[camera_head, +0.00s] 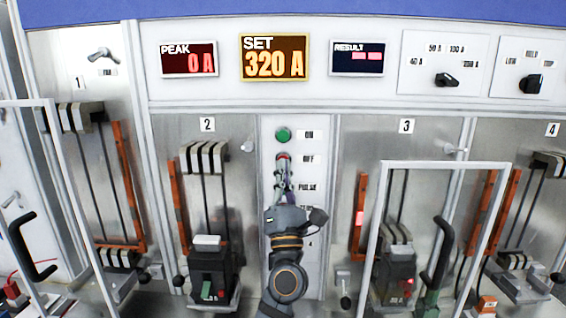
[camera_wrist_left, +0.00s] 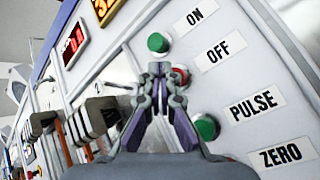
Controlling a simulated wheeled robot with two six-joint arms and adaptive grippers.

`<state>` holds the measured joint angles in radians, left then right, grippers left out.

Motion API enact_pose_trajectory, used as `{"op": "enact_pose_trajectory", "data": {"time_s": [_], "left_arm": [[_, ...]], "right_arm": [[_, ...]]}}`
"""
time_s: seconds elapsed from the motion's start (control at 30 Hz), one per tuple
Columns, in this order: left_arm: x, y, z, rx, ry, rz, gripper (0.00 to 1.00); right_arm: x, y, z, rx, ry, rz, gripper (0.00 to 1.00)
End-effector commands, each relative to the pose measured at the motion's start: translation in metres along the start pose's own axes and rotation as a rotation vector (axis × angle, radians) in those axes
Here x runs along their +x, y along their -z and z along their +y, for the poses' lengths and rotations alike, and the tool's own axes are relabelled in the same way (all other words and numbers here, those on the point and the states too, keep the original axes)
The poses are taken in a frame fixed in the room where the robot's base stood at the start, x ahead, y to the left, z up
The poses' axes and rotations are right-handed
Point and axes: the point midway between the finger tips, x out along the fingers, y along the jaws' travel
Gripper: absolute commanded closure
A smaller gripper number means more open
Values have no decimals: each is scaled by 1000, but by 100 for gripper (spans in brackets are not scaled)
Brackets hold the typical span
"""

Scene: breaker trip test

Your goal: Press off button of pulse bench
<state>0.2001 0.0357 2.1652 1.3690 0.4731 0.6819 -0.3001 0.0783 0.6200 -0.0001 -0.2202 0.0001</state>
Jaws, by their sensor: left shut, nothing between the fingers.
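The pulse bench's button column (camera_head: 270,130) stands in the middle of the head view. The red OFF button (camera_head: 283,157) is beside its OFF label, below the green ON button (camera_head: 283,135). In the left wrist view the red OFF button (camera_wrist_left: 181,76) is partly hidden behind my fingers. My left gripper (camera_head: 284,170) is shut and empty, its tips at or just in front of the OFF button; I cannot tell whether they touch it. It also shows in the left wrist view (camera_wrist_left: 160,70). A green button (camera_wrist_left: 206,127) sits beside the PULSE label. My right gripper is not in view.
Above are the PEAK display (camera_head: 188,60) reading 0 A, the SET display (camera_head: 274,58) reading 320 A, and the RESULT display (camera_head: 358,58). Breaker bay 2 (camera_head: 208,220) is left of the column. Bay 3 has an open-framed door (camera_head: 445,165) with a black handle, standing out on the right.

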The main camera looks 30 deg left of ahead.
Motion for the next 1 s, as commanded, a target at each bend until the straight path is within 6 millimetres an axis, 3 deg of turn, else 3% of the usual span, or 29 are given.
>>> {"op": "enact_pose_trajectory", "data": {"time_s": [0.4, 1.0], "left_arm": [[-29, -19, 20, -3, 0, 4, 100], [-31, -22, 23, 1, -1, 1, 100]], "right_arm": [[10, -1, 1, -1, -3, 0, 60], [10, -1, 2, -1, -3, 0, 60]]}}
